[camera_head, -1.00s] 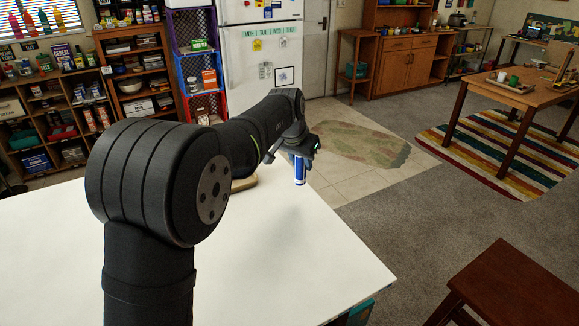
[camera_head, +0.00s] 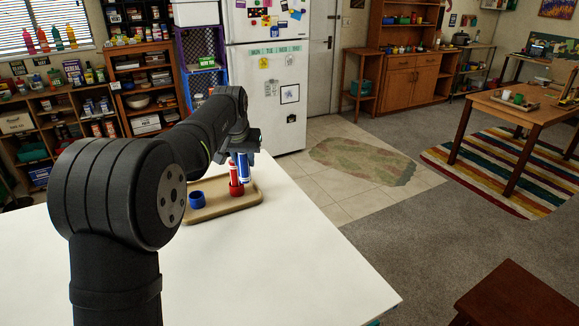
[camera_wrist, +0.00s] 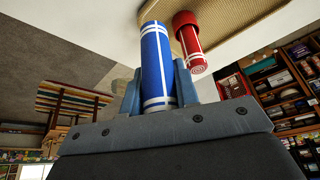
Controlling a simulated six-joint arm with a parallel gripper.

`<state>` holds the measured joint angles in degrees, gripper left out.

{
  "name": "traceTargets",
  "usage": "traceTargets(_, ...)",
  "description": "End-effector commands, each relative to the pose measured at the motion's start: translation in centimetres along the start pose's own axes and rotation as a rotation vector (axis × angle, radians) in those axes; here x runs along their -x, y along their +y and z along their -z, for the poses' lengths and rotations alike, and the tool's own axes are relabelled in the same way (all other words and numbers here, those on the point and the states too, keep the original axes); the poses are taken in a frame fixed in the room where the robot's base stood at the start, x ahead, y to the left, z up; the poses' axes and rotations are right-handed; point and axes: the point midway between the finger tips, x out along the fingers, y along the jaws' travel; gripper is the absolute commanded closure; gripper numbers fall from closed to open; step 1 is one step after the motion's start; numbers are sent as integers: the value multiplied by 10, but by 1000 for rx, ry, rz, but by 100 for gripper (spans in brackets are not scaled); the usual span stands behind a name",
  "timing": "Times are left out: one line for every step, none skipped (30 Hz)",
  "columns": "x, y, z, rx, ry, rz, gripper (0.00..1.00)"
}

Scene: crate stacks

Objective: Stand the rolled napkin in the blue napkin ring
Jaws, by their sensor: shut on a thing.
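My gripper (camera_head: 243,152) is shut on a blue rolled napkin (camera_head: 243,170) with white stripes, which hangs upright below it. The wrist view also shows this napkin (camera_wrist: 152,50) between the two fingers. The blue napkin ring (camera_head: 197,200) stands on the left part of a tan tray (camera_head: 217,214), with nothing seen in it. The held napkin is to the right of this ring, in front of or close to a red rolled napkin (camera_head: 233,173). I cannot tell whether the two napkins touch in the head view; the wrist view shows a gap.
The red napkin stands in a red ring (camera_head: 236,191) on the tray's right side; this ring also shows in the wrist view (camera_wrist: 184,19). The white table (camera_head: 270,250) is clear in front of the tray. Shelves and a fridge (camera_head: 265,90) stand beyond.

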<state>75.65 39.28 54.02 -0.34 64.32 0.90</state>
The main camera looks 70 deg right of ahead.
Motion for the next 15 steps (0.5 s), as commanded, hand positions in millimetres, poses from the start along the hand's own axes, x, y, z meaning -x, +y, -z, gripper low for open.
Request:
traceTargets(-2, -28, 2, 46, 0, 19, 94)
traceTargets(-3, -42, 4, 72, 0, 30, 94)
traceTargets(-3, -60, 5, 104, 1, 43, 94)
traceTargets(-4, -74, 5, 127, 0, 53, 94)
traceTargets(-5, -86, 5, 148, 0, 62, 94)
traceTargets(-5, -101, 5, 175, 0, 73, 94)
traceTargets(-5, -111, 5, 193, 1, 81, 94)
traceTargets(-5, -120, 5, 210, 1, 87, 94)
traceTargets(-5, -131, 4, 230, 2, 95, 94)
traceTargets(-5, -138, 4, 243, 2, 100, 94)
traceTargets(-5, -144, 4, 254, 3, 105, 94)
traceTargets(-5, -151, 3, 265, 3, 110, 94)
traceTargets(-5, -155, 3, 273, 3, 113, 94)
traceTargets(-5, -158, 2, 278, 3, 115, 94)
traceTargets(-5, -162, 2, 284, 3, 118, 94)
